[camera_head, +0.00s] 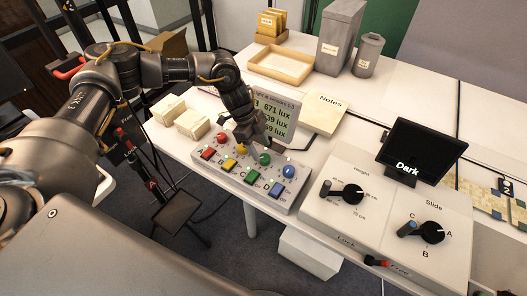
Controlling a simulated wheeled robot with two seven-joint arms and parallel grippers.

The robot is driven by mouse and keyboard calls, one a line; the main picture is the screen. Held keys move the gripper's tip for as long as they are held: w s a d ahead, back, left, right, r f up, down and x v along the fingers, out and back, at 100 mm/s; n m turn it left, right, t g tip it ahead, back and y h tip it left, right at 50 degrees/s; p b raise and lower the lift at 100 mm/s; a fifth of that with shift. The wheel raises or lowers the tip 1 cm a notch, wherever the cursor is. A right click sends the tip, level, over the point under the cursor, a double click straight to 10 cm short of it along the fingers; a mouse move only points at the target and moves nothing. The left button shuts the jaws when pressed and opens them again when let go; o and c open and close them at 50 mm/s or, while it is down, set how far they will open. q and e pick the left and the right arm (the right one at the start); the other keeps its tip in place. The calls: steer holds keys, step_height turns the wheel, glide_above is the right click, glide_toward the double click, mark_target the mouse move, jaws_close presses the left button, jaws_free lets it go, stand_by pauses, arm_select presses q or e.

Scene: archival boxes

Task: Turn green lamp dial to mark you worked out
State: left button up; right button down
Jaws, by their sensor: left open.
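The green lamp dial (265,158) is a round green knob on a light control panel (232,178), between a yellow dial (243,149) and a blue dial (289,171). A red dial (222,138) is at the left end. A coloured square sits in front of each dial. My left gripper (258,138) is open and points down just behind the yellow and green dials; I cannot tell whether it touches either. A display (278,115) behind the panel reads 671 lux on top; the lower readings are partly hidden by the gripper. My right gripper is out of view.
A notes pad (325,112) lies behind the panel. Pale blocks (193,123) lie to the left. A console with Height (348,192) and Slide (432,233) dials and a screen reading Dark (413,150) stands to the right. A tray (281,64) and grey containers (340,38) stand at the back.

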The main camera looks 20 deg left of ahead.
mark_target(264, 157)
arm_select(q)
steer(key=shift+x, duration=1.1)
steer(key=shift+d+f, duration=0.2)
steer(key=shift+f, duration=0.3)
steer(key=shift+s, duration=0.1)
steer(key=c, duration=1)
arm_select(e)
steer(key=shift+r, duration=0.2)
